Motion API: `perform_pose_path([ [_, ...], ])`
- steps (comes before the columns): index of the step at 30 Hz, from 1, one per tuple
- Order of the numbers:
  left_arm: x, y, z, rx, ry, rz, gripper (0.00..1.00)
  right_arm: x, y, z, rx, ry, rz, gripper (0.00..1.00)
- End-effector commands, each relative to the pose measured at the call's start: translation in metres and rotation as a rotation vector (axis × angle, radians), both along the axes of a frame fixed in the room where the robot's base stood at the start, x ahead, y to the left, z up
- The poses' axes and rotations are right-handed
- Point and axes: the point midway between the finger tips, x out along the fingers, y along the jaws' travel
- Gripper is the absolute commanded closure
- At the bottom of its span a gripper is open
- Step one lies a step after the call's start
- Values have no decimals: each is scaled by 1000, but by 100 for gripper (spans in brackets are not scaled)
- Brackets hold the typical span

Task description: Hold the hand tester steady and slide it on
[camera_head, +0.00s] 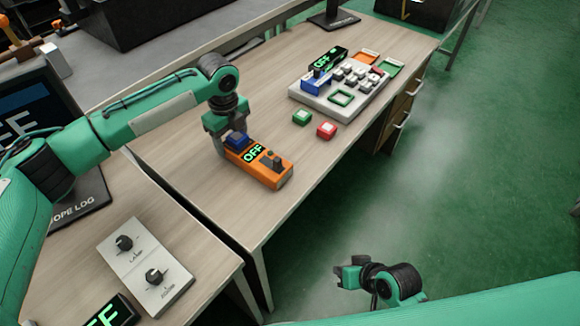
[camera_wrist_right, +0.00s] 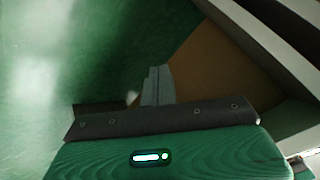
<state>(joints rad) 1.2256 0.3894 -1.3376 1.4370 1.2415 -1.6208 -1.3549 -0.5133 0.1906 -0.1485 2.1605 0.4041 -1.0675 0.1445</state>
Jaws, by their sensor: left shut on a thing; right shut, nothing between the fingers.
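The hand tester (camera_head: 272,176) is an orange box lying on the wooden table, with a green lit "OFF" display and a dark slide switch (camera_head: 271,160) near its right end. My left gripper (camera_head: 230,143) comes down on the tester's left end and is shut on it, by a blue part there. My right gripper (camera_head: 352,275) is shut and empty, out over the green floor in front of the table and well apart from the tester. In the right wrist view its closed fingers (camera_wrist_right: 156,86) show against the floor and a brown surface.
A grey panel (camera_head: 336,103) with buttons, a blue part and an "OFF" display stands further back. A knob panel (camera_head: 146,266) lies on the nearer table. A gap separates the tables.

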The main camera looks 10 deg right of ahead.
Motion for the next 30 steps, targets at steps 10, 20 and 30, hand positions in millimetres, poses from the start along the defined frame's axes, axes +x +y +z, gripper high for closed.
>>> perform_pose_path([
  [10, 0, 0, -1, 1, 1, 0, 64, 41, 24, 104, 541, -137, -145, 100],
  [20, 0, 0, -1, 1, 1, 0, 64, 60, 21, 200, 1017, -129, -283, 100],
  [30, 0, 0, -1, 1, 1, 0, 64, 65, 14, 231, 1190, -94, -340, 100],
])
